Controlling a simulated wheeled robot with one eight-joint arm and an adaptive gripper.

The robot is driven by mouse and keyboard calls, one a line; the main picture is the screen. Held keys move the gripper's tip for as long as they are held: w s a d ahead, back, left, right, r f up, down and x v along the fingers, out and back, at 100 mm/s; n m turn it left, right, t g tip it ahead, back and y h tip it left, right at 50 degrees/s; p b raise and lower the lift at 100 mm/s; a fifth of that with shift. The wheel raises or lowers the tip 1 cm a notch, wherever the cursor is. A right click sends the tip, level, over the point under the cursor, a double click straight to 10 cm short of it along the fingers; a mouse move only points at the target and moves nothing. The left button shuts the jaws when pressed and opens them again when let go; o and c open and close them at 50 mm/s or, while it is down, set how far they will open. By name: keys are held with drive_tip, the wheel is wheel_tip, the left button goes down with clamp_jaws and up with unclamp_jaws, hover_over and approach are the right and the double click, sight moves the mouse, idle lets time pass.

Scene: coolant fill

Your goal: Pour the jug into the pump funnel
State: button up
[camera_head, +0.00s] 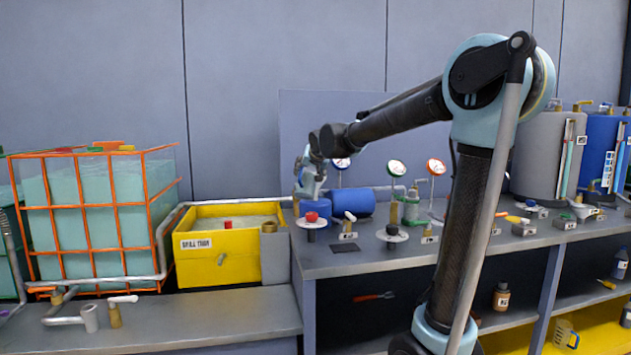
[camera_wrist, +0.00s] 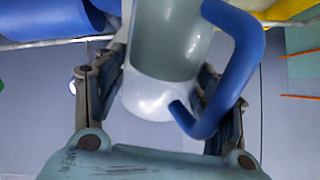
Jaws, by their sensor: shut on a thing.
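My gripper (camera_wrist: 163,75) is shut on the jug (camera_wrist: 172,50), one finger on each side of its body. The jug has a see-through grey-green body, a whitish end (camera_wrist: 150,98) and a thick blue handle (camera_wrist: 245,60) on the right in the wrist view. In the head view my gripper (camera_head: 311,182) is small, above the left end of the workbench, close over a short blue cylinder (camera_head: 318,210). The jug is hard to make out there, and I cannot tell its tilt. No funnel opening is clearly visible; I cannot tell whether the blue cylinder is part of the pump.
A blue horizontal drum (camera_head: 354,203) lies beside the blue cylinder. The workbench (camera_head: 345,261) carries a red-knobbed valve (camera_head: 311,218) and round gauges (camera_head: 397,168). A yellow spill tray (camera_head: 218,262) and an orange-caged tank (camera_head: 90,215) stand left. My arm crosses the right side.

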sight(306, 178)
drive_tip(key=shift+w+d+r+m+g+p, duration=0.15)
drive_tip(key=shift+w+r+m+g+p, duration=0.15)
drive_tip(key=shift+w+r+g+p, duration=0.45)
idle(1.2)
drive_tip(key=shift+w+r+m+g+p, duration=0.2)
drive_tip(key=shift+r+g, duration=0.25)
drive_tip(key=shift+g, duration=0.35)
drive_tip(key=shift+w+r+m+g+p, duration=0.1)
drive_tip(key=shift+r+m+g, duration=0.1)
drive_tip(key=shift+r+g, duration=0.4)
idle(1.7)
drive_tip(key=shift+f+y, duration=0.25)
drive_tip(key=shift+y, duration=0.05)
drive_tip(key=shift+s+f+n+t, duration=0.3)
drive_tip(key=shift+s+f+t, duration=0.15)
drive_tip(key=shift+f+t, duration=0.15)
drive_tip(key=shift+s+f+n+t, duration=0.25)
drive_tip(key=shift+f+t, duration=0.2)
drive_tip(key=shift+t, duration=0.35)
drive_tip(key=shift+s+f+n+t, duration=0.15)
drive_tip(key=shift+s+f+t, duration=0.25)
drive_tip(key=shift+t, duration=0.35)
drive_tip(key=shift+f, duration=0.1)
